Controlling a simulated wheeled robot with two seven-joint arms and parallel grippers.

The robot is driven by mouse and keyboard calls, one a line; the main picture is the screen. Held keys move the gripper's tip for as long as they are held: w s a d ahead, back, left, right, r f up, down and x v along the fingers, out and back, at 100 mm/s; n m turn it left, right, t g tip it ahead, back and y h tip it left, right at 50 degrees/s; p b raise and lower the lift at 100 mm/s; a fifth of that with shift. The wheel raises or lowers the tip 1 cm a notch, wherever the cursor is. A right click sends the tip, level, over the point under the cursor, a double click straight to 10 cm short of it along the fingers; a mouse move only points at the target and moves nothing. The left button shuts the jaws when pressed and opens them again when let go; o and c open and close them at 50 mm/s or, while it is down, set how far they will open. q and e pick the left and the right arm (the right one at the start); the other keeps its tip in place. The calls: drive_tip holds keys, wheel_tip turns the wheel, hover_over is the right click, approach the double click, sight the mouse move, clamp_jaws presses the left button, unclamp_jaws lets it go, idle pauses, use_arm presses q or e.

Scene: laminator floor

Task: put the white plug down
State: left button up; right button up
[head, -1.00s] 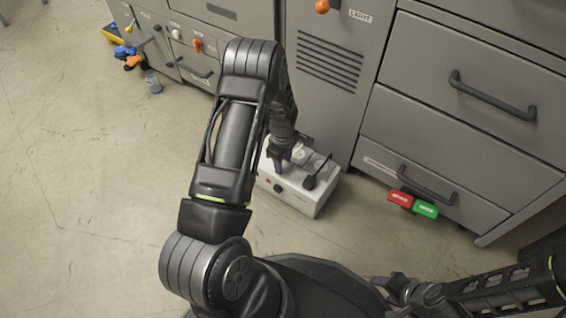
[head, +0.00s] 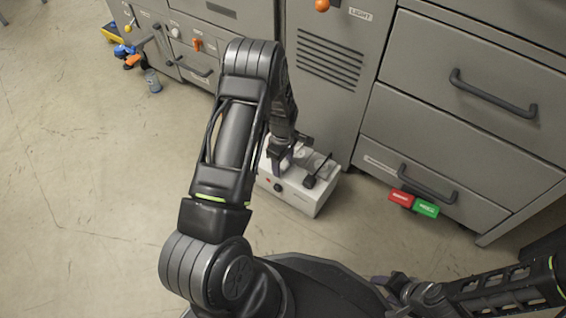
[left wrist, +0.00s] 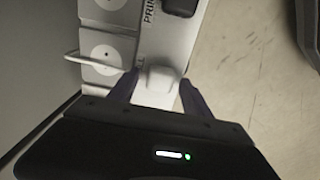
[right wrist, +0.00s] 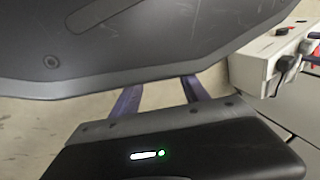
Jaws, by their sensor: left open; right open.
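The white plug (left wrist: 160,78) sits on the top of the white socket box, between the open fingertips of my left gripper (left wrist: 160,86). A gap to the fingers is hard to judge. In the head view my left gripper (head: 279,158) is low over the left part of the white socket box (head: 300,199), which stands on the floor against the cabinets; the plug cannot be made out there. A white cable (left wrist: 100,60) shows beside the plug. My right gripper (right wrist: 160,90) is open and empty, low at the right near my base.
A black plug (head: 310,181) sits on the box's right part. Round sockets (left wrist: 103,52) show beside the white plug. Red (head: 401,198) and green (head: 426,208) blocks are by the lower drawer.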

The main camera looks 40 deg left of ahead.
sight(283, 165)
use_arm(q)
wheel_tip(283, 165, up, 13)
drive_tip(key=p, duration=0.5)
drive_tip(key=shift+f, duration=0.15)
idle(0.4)
drive_tip(key=s+d+f+m+h, duration=0.1)
drive_tip(key=s+d+f+m, duration=0.2)
drive_tip(key=d, duration=0.3)
drive_tip(key=s+d+f+m+h, duration=0.1)
drive_tip(key=s+d+f+m, duration=0.2)
drive_tip(key=d, duration=0.3)
drive_tip(key=s+d+m+t+h, duration=0.1)
drive_tip(key=s+d+m, duration=0.9)
drive_tip(key=d, duration=0.6)
drive_tip(key=s, duration=0.2)
drive_tip(key=shift+s+r+h, duration=0.15)
drive_tip(key=shift+s+h, duration=0.15)
drive_tip(key=shift+h, duration=0.1)
